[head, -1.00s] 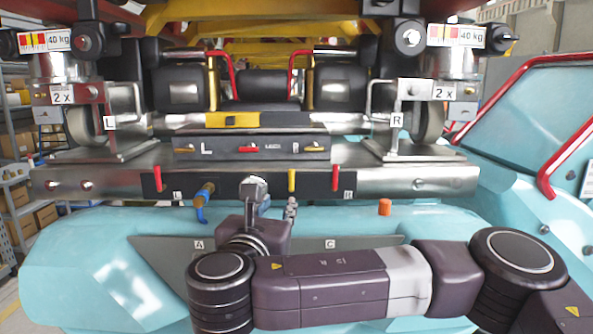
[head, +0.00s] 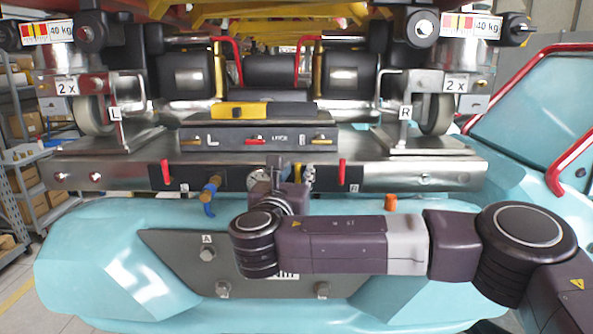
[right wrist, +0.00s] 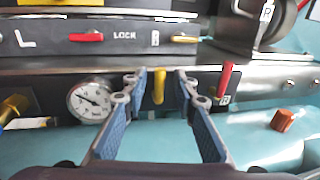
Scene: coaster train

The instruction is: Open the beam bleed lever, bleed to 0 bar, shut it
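A yellow lever (right wrist: 158,86) stands on the dark panel of the steel beam in the right wrist view. My right gripper (right wrist: 155,78) is open, with one finger on each side of this lever; I cannot tell whether they touch it. A round white pressure gauge (right wrist: 90,100) sits left of the fingers, its dark needle visible but its number too small to read. In the head view my right gripper (head: 288,170) is in front of the panel and partly hides the gauge (head: 259,179) and the yellow lever. My left gripper is out of view.
Red levers (head: 165,172) (head: 342,172) stand at both panel ends. A brass fitting with blue hose (head: 210,190) is left of the gauge. An orange cap (head: 390,202) is to the right. A lock bar (head: 258,138) with small levers is above, a turquoise body (head: 100,250) below.

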